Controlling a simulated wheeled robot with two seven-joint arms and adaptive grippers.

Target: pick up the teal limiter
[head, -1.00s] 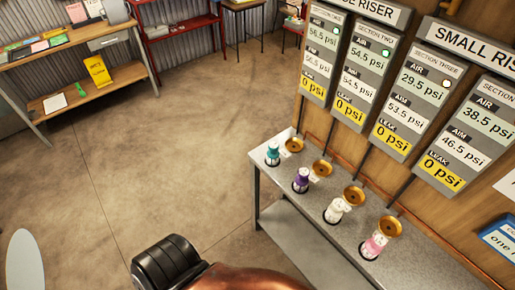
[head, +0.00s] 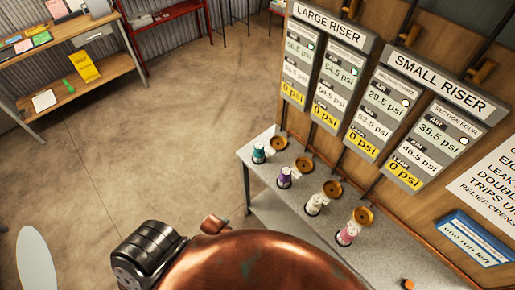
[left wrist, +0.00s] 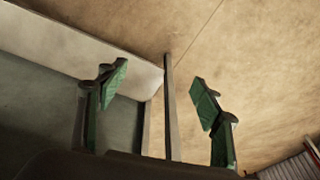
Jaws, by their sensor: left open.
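The teal limiter (head: 259,153) stands upright at the far left end of the grey bench (head: 272,198), beside a brass cup. A purple limiter (head: 285,177), a white one (head: 314,204) and a pink one (head: 346,234) stand in a row along the bench after it. My left gripper (left wrist: 160,92) shows in the left wrist view, with its two green-padded fingers wide apart and nothing between them. A bench leg and pale bench surfaces show beyond the fingers; no limiter is visible there. The left fingers cannot be made out in the head view. My right gripper is not in view.
Gauge panels under LARGE RISER (head: 330,27) and SMALL RISER (head: 437,81) signs hang on the wooden wall behind the bench. A blue "one run left" sign (head: 474,238) is at right. A wooden shelf table (head: 75,53) stands far left.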

